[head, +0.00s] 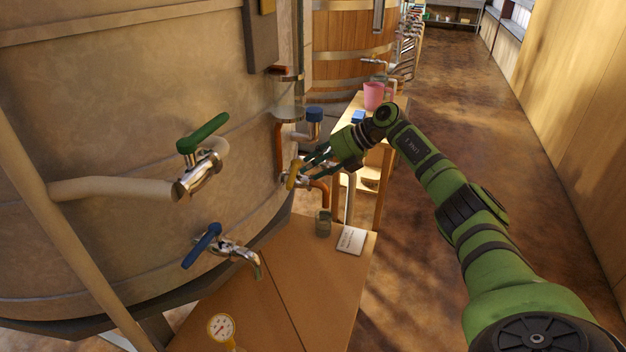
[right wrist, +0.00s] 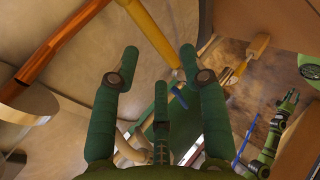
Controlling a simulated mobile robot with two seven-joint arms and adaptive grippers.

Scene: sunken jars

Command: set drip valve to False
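No part carries a readable "drip valve" label, so I cannot tell which valve it is. A valve with a yellow handle (head: 294,174) sits low on the tank, beside a copper pipe. My right gripper (head: 312,166) is right at this valve, its fingers pointing at the handle; contact cannot be made out. In the right wrist view my right gripper (right wrist: 157,66) has its fingers spread, with nothing clearly held. A blue-handled tap (head: 202,244) and a green-handled valve (head: 203,133) are on the tank to the left.
A wooden table (head: 310,295) under the taps holds a small dark jar (head: 323,223), a white card (head: 351,240) and a gauge (head: 221,328). A blue-capped fitting (head: 314,115) is above the gripper. A pink mug (head: 373,95) stands behind. The floor at right is clear.

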